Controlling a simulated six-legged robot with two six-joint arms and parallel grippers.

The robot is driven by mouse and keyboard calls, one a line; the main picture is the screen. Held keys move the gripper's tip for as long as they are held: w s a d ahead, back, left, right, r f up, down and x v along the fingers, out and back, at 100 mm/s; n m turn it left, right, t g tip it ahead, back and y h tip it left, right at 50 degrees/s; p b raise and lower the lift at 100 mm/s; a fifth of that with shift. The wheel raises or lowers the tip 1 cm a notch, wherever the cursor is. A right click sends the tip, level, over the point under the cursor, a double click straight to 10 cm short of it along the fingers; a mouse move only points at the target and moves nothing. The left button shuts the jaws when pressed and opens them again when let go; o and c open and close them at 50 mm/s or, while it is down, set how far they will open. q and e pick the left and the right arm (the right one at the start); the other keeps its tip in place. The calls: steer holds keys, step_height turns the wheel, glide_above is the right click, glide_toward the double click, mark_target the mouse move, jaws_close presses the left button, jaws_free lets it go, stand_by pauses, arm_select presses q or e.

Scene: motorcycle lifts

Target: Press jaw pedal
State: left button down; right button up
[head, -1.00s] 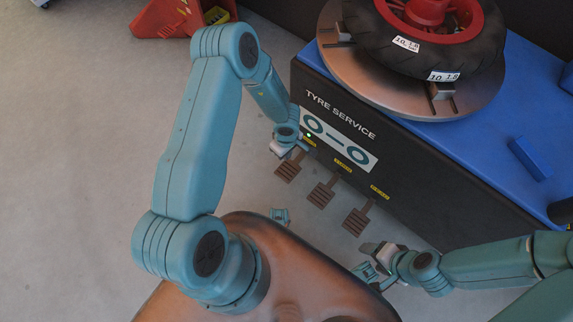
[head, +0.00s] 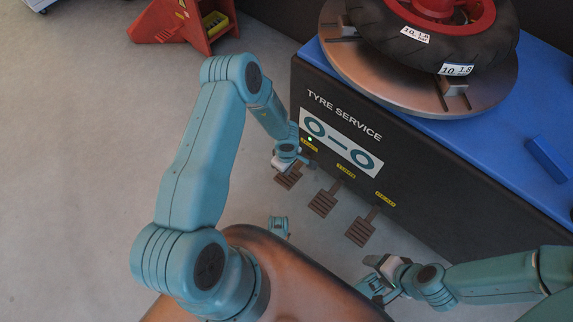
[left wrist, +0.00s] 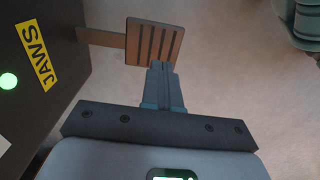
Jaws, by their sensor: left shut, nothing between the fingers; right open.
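The jaw pedal (head: 291,182) is the leftmost of three brown ribbed pedals low on the front of the tyre machine. In the left wrist view, the pedal (left wrist: 155,42) sits beside the yellow JAWS label (left wrist: 38,55) and a lit green lamp (left wrist: 8,81). My left gripper (head: 284,165) is shut and empty, in front of the pedal and hiding part of it. Its closed fingertips (left wrist: 160,67) overlap the pedal's near edge in the left wrist view; I cannot tell whether they touch. My right gripper (head: 370,274) is open and empty, below the right pedal.
The middle pedal (head: 323,201) and right pedal (head: 361,231) stand close by. The dark machine front (head: 430,215) is under a blue top (head: 545,110) with a turntable (head: 400,85) and tyre (head: 440,45). A red stand (head: 175,22) is at the back. Grey floor is clear at left.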

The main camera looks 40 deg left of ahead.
arm_select(q)
step_height(320, 180, down, 6)
steer(key=shift+r+b, duration=0.1)
steer(key=shift+b, duration=1.05)
